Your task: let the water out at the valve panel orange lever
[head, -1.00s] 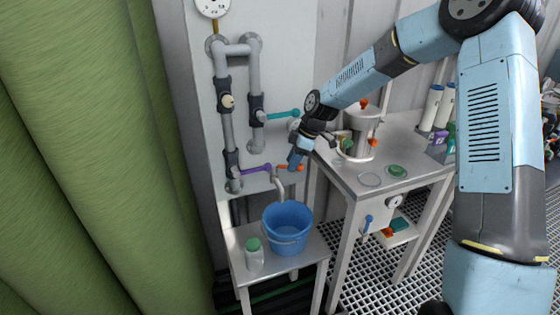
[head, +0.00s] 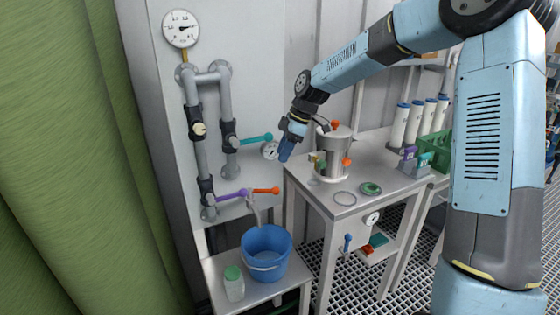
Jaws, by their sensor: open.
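The valve panel (head: 265,60) is a pale upright board with grey pipes. Its orange lever (head: 266,190) points right from the outlet spout (head: 254,208), beside a purple lever (head: 229,196) on the left pipe. A teal lever (head: 256,138) sits higher on the right pipe. A blue bucket (head: 265,256) stands below the spout; a white stream or spout end hangs over it, and I cannot tell which. My gripper (head: 284,156) is open and empty, pointing down, above and slightly right of the orange lever and apart from it.
A gauge (head: 182,28) is at the panel top. A green-capped jar (head: 233,284) stands by the bucket on the low table (head: 222,265). The bench (head: 330,203) at right holds a steel vessel (head: 333,155). A green curtain (head: 60,160) fills the left.

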